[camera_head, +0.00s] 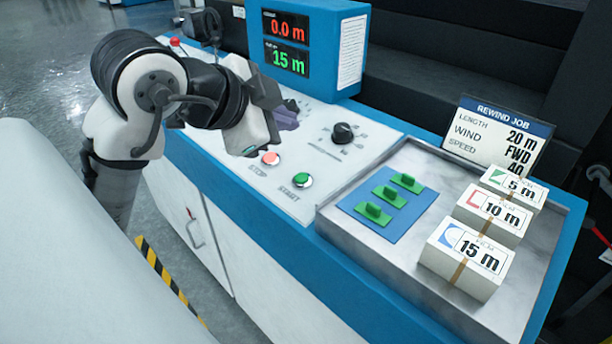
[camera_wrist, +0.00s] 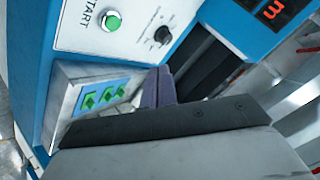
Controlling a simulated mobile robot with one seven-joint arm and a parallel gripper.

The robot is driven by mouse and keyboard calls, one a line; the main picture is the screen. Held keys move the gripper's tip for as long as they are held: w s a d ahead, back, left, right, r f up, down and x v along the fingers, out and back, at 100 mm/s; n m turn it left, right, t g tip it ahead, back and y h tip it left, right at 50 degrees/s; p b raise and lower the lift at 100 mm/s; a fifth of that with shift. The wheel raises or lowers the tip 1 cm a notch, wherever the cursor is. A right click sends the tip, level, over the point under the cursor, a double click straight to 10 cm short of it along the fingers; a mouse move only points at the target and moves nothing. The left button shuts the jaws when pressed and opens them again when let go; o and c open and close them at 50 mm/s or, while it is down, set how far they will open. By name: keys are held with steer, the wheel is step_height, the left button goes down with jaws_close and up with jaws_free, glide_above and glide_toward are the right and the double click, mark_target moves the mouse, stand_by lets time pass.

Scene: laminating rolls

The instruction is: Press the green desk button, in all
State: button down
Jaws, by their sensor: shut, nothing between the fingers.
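The green START button (camera_head: 302,180) sits on the white sloped panel (camera_head: 310,150) at the front of the blue desk, right of the red STOP button (camera_head: 271,158). It also shows in the wrist view (camera_wrist: 111,22) near the top, above the fingers and clear of them. My gripper (camera_head: 286,119) hangs over the back left part of the panel, behind the red button and apart from the green one. Its purple fingers (camera_wrist: 159,86) are shut and empty. The gripper body hides part of the panel's left side. I cannot tell how high the fingertips are above the panel.
A black knob (camera_head: 342,132) stands behind the green button. A display (camera_head: 287,42) reads 0.0 m and 15 m. On the right, a metal tray (camera_head: 357,238) holds a blue mat with three green pieces and three boxes, beside a REWIND JOB card (camera_head: 497,135).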

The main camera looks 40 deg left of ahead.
mark_target(302, 179)
steer(key=shift+f, duration=0.15)
steer(key=f+b, duration=0.2)
steer(key=w+f+b, duration=0.1)
steer(key=f+b, duration=0.1)
steer(key=f, duration=0.1)
steer(key=f+b, duration=0.3)
steer(key=shift+w+d+f, duration=0.1)
steer(key=shift+w+f, duration=0.1)
steer(key=shift+w, duration=0.1)
stand_by(1.7)
steer(key=shift+f, duration=0.4)
